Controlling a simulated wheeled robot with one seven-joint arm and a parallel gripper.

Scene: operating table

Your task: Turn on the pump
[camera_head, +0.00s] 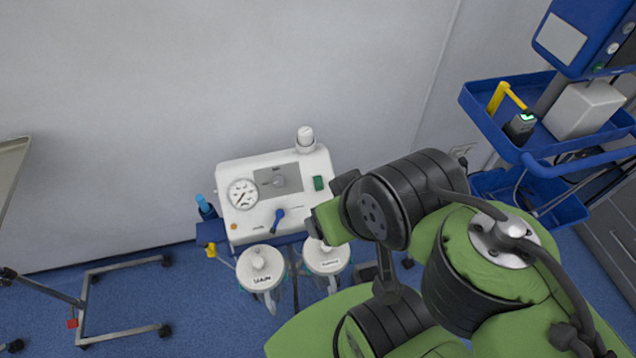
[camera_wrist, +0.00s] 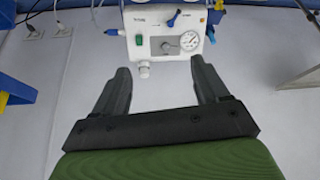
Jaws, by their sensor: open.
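The pump (camera_head: 300,165) is a white box on a stand against the wall. Its front has a round gauge (camera_head: 243,194), a grey dial (camera_head: 279,182), a green switch (camera_head: 318,183) and a blue lever (camera_head: 277,221). In the wrist view the pump (camera_wrist: 158,32) appears upside down at the top, with the green switch (camera_wrist: 138,39) left of the gauge (camera_wrist: 190,40). My gripper (camera_wrist: 160,72) is open and empty, its fingers pointing towards the pump without visible contact. In the head view it is beside the pump's right edge, partly hidden by my wrist.
Two white-lidded canisters (camera_head: 260,266) hang below the pump. A blue cart (camera_head: 500,125) with a yellow-handled item and white box stands right. A metal frame stand (camera_head: 125,336) is at left. Wall space above the pump is clear.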

